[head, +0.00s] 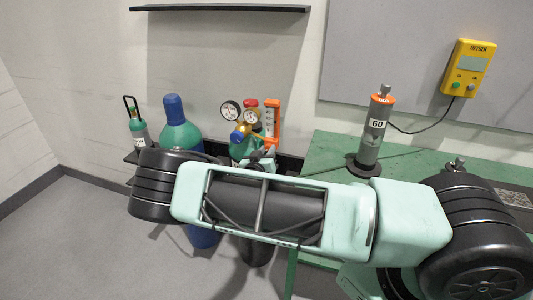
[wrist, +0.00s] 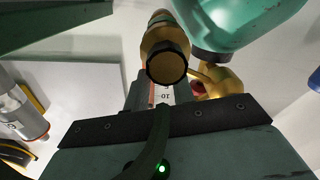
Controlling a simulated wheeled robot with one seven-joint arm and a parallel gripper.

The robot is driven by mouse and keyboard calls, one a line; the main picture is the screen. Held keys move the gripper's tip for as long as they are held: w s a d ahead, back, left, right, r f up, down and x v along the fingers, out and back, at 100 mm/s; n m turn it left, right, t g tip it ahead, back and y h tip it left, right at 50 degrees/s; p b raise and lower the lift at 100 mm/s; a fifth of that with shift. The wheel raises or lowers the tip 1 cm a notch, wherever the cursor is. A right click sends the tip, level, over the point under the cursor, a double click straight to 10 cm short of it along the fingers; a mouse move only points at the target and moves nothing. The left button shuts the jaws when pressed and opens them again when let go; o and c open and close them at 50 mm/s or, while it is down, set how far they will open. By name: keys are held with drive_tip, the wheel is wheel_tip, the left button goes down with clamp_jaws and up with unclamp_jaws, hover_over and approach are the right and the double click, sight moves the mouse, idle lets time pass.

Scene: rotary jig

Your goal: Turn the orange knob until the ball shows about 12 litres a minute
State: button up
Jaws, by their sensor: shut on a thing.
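The flowmeter (head: 271,118), with orange end pieces and a pale scale tube, stands upright beside the gauges in the head view. In the wrist view its scale (wrist: 164,94) shows a "10" mark and a reddish line, partly cut off by my gripper. I cannot make out the ball or its height. My gripper (head: 262,155) is at the foot of the flowmeter, partly behind my arm, shut on what appears to be the orange knob. The knob itself is hidden in both views.
Two round gauges (head: 230,111) and a red cap sit left of the flowmeter. A blue-capped green cylinder (head: 178,128) and a small bottle (head: 139,133) stand further left. A grey cylinder marked 60 (head: 372,140) stands on the green bench; a yellow oxygen box (head: 468,68) hangs behind.

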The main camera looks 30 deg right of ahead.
drive_tip(key=o, duration=1)
drive_tip(key=shift+a, duration=0.1)
drive_tip(key=b+v, duration=0.4)
drive_tip(key=v, duration=1.3)
drive_tip(key=shift+s, duration=0.2)
drive_tip(key=shift+a, duration=0.1)
